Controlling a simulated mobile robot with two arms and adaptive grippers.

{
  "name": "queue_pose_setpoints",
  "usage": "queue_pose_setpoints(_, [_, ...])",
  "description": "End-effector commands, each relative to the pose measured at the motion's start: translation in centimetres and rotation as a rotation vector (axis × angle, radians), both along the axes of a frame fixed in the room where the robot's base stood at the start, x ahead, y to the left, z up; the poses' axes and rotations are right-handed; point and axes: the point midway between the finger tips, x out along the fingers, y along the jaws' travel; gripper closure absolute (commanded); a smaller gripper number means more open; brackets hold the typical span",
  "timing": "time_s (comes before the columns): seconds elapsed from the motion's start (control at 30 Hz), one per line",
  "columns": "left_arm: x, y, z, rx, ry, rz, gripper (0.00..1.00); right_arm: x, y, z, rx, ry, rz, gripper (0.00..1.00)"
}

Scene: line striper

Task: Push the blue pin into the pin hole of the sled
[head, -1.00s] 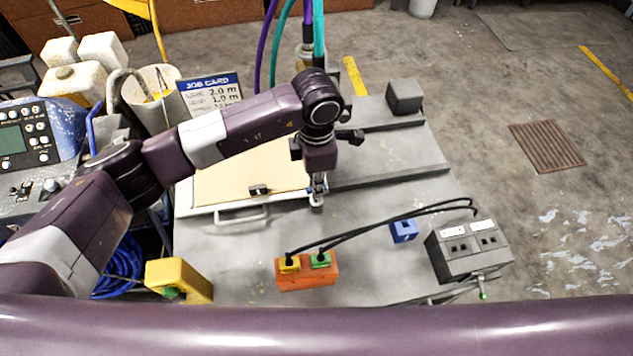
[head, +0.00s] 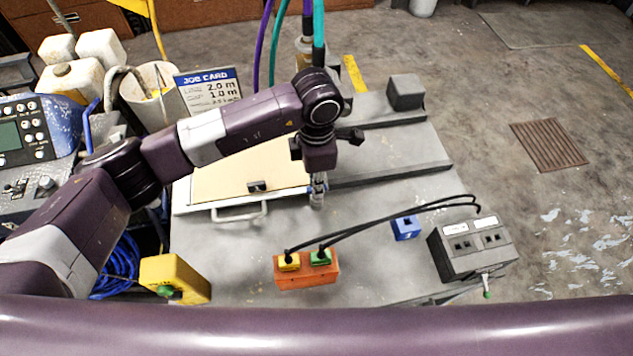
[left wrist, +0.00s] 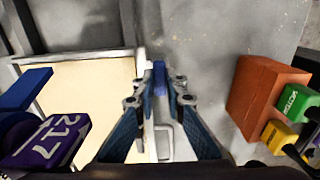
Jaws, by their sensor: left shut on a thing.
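My left gripper (head: 317,202) points down beside the right front corner of the tan board in its pale frame. In the left wrist view my left gripper (left wrist: 158,92) is shut on a slim blue piece, which looks like the blue pin (left wrist: 160,76). The pin is mostly hidden by the gripper in the head view. The framed board (head: 215,180), with a front handle (head: 240,212), may be the sled; I cannot make out its pin hole. I cannot tell whether the pin touches anything below. My right gripper is not in view.
An orange block (head: 306,275) with yellow and green plugs stands in front. A blue block (head: 405,229) and a grey socket box (head: 470,250) are right, with black cables across. A yellow box (head: 173,278) is front left. Dark rails (head: 390,176) and hoses lie behind.

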Motion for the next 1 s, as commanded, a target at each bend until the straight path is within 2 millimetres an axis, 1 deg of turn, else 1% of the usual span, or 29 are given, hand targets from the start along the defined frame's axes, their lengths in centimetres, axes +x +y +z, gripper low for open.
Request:
queue_pose_setpoints(0.33, [0.0, 0.0, -0.1, 0.0, 0.0, 0.0, 1.0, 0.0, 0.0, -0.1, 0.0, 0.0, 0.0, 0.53])
queue_pose_setpoints(0.7, [0.0, 0.0, -0.7, 0.001, 0.0, 0.0, 1.0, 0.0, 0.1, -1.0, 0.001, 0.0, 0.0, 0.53])
queue_pose_setpoints(0.73, [0.0, 0.0, -0.5, 0.001, 0.0, 0.0, 0.86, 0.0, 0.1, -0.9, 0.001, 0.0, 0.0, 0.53])
queue_pose_setpoints(0.8, [0.0, 0.0, -0.5, 0.001, 0.001, 0.0, 0.78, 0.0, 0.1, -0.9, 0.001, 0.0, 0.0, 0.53])
queue_pose_setpoints(0.9, [0.0, 0.0, -0.5, 0.001, 0.001, 0.0, 0.69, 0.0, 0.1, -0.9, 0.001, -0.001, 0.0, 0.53])
queue_pose_setpoints(1.0, [0.0, 0.1, -0.5, 0.002, 0.001, 0.001, 0.69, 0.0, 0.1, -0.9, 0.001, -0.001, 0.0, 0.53])
